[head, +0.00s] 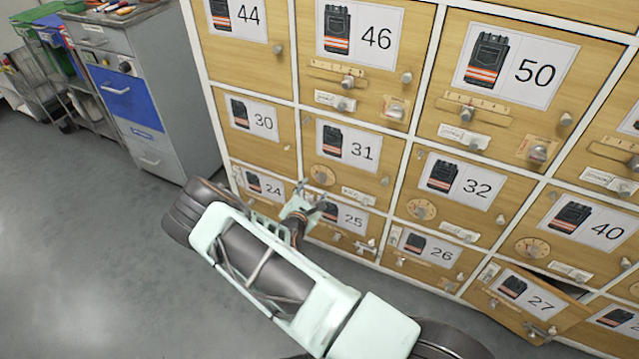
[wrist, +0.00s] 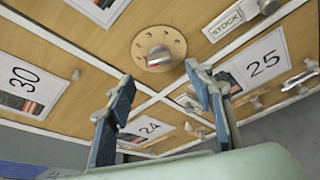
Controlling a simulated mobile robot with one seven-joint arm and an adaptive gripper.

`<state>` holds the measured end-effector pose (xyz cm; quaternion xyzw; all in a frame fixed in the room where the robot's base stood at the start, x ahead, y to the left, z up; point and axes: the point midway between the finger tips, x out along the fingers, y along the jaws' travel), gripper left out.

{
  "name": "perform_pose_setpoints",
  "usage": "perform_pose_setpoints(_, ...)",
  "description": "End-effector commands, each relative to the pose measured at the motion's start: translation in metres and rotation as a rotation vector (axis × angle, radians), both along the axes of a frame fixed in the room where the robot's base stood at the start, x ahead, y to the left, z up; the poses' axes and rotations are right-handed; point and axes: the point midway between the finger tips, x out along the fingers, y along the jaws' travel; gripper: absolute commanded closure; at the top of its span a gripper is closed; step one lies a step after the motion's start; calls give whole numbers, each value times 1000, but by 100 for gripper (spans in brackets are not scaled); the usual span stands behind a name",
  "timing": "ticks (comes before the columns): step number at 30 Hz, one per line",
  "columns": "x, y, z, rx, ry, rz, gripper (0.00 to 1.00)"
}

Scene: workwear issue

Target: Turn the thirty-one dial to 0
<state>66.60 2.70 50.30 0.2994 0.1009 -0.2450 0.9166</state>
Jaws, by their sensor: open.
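The thirty-one dial (head: 323,174) is a round tan disc with a silver knob on the lower left of the door labelled 31 (head: 347,146). In the wrist view the dial (wrist: 158,48) shows small numbers around its rim; its setting is too small to read surely. My gripper (head: 309,197) is just below the dial in the head view. In the wrist view my gripper (wrist: 162,98) is open and empty, its two blue-grey fingers spread, with the dial beyond and between them. The fingers appear apart from the knob.
Wooden locker doors with knobs, sliders and label plates surround the dial. Door 27 (head: 523,295) stands ajar at lower right. A STOCK plate (wrist: 227,22) is on the same door as the dial. A grey cabinet (head: 147,95) stands at left; the floor (head: 90,260) there is clear.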

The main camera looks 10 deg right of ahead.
Motion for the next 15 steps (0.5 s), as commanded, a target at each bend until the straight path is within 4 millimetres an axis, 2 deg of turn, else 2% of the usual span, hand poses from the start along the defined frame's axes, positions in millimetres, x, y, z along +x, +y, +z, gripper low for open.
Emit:
perform_pose_setpoints(1, 10, -5, -7, 0, -2, -1, 51)
perform_pose_setpoints(7, 41, -18, -19, 0, -2, 0, 51)
perform_pose_setpoints(15, 63, -28, -24, 0, -2, 0, 51)
